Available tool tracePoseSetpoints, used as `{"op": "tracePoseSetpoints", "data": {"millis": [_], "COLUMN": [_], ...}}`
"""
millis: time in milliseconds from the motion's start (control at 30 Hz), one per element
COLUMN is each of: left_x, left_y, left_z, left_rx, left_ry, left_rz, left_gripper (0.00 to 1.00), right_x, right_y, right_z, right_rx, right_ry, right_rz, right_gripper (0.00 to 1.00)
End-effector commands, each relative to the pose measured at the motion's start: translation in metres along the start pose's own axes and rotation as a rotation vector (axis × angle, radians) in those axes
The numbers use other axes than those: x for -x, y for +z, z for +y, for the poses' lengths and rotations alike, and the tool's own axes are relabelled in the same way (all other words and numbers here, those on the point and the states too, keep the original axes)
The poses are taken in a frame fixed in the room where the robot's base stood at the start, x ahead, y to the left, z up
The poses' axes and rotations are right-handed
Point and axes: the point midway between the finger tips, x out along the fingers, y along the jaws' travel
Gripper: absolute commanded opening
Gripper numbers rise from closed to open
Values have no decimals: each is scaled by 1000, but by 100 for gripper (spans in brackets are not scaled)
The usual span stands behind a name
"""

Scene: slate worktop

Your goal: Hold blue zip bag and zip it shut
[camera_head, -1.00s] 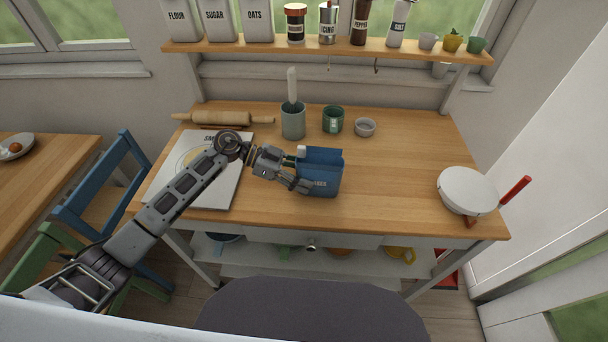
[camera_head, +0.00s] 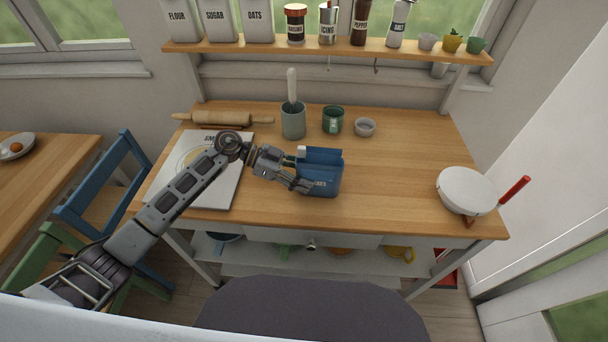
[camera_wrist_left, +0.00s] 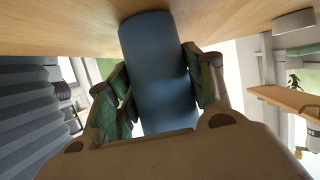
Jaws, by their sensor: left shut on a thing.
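The blue zip bag (camera_head: 322,178) stands upright on the wooden worktop (camera_head: 400,190), with pale lettering on its front. Its back panel rises above the front, and the top looks open. A small white piece (camera_head: 301,151) shows at its top left corner; I cannot tell if it is the slider. My left gripper (camera_head: 301,184) reaches in from the left and is shut on the bag's left side. In the left wrist view the bag (camera_wrist_left: 158,65) fills the space between the green-padded fingers. My right gripper is not in view.
Behind the bag stand a utensil crock (camera_head: 293,122), a green mug (camera_head: 333,120) and a small bowl (camera_head: 365,127). A white board (camera_head: 220,190) and rolling pin (camera_head: 222,119) lie left. A white bowl (camera_head: 466,190) with a red-handled tool is right. Worktop right of the bag is clear.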

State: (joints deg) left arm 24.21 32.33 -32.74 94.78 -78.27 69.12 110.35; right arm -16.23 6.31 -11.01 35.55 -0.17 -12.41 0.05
Motion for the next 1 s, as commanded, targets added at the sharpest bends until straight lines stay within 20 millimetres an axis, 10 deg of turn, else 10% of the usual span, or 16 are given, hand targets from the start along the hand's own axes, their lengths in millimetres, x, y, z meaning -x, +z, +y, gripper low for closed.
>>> {"op": "tracePoseSetpoints", "data": {"millis": [1000], "left_x": [-1], "left_y": [4], "left_z": [1], "left_rx": [3], "left_ry": [2], "left_rz": [-4], "left_gripper": [29], "right_x": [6], "right_y": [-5], "right_z": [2], "right_rx": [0], "right_ry": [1], "right_rz": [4], "right_gripper": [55]}}
